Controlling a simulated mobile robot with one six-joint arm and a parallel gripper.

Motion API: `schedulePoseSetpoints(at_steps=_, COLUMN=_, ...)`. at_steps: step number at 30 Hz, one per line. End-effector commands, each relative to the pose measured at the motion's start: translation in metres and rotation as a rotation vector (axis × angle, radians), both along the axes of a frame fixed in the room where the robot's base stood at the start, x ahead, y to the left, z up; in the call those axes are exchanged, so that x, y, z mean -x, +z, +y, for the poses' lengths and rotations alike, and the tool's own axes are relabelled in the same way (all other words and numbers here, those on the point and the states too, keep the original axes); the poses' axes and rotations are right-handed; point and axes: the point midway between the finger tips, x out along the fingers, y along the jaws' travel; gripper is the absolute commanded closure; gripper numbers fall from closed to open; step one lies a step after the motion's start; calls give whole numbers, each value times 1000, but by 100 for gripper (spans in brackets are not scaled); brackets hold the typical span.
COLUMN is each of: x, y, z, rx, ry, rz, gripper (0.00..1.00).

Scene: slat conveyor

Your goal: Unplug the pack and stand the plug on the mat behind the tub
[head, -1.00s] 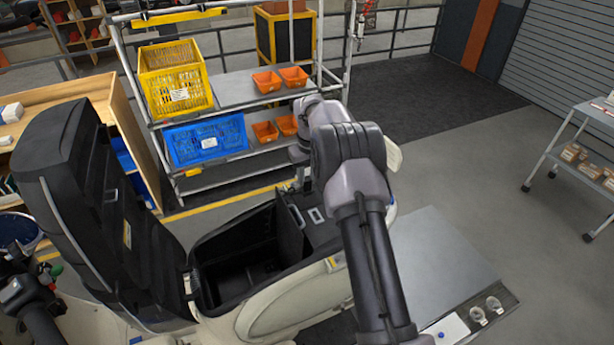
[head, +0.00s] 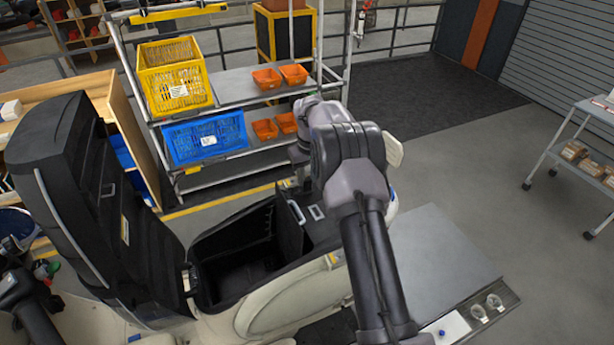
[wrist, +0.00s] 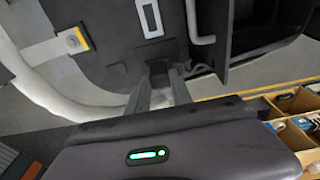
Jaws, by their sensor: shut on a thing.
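My gripper (wrist: 160,86) points down at the dark surface in the wrist view. Its two grey fingers are shut on a small dark block (wrist: 158,70), which looks like the plug; whether it still touches the socket cannot be told. The black tub (head: 236,268) lies open under the raised seat. A dark upright panel with a pale handle (head: 297,212), apparently the pack, stands at the tub's right end; the handle also shows in the wrist view (wrist: 203,38). Right of it is a flat black surface with a white-framed slot (head: 317,212). I cannot make out the mat for certain.
The raised black seat (head: 85,190) stands left of the tub. A rack with a yellow crate (head: 178,85), a blue crate (head: 205,138) and orange bins is behind. Open floor lies beyond.

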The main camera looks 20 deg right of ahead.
Motion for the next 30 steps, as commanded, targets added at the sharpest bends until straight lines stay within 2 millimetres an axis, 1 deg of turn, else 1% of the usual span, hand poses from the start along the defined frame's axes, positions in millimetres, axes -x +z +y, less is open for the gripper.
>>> schedulePoseSetpoints(at_steps=4, x=0, y=-5, z=0, rx=0, ry=0, rz=0, gripper=100)
schedulePoseSetpoints(at_steps=5, x=0, y=-4, z=0, rx=0, ry=0, rz=0, gripper=68)
schedulePoseSetpoints(at_steps=6, x=0, y=-3, z=0, rx=0, ry=0, rz=0, gripper=60)
schedulePoseSetpoints(at_steps=8, x=0, y=-3, z=0, rx=0, ry=0, rz=0, gripper=48)
schedulePoseSetpoints(at_steps=17, x=0, y=-2, z=0, rx=0, ry=0, rz=-1, gripper=48)
schedulePoseSetpoints(at_steps=20, x=0, y=8, z=0, rx=1, ry=0, rz=-4, gripper=48)
schedulePoseSetpoints(at_steps=23, x=3, y=31, z=0, rx=2, ry=-1, rz=-5, gripper=48)
schedulePoseSetpoints(at_steps=30, x=12, y=106, z=0, rx=1, ry=-1, rz=-5, gripper=48)
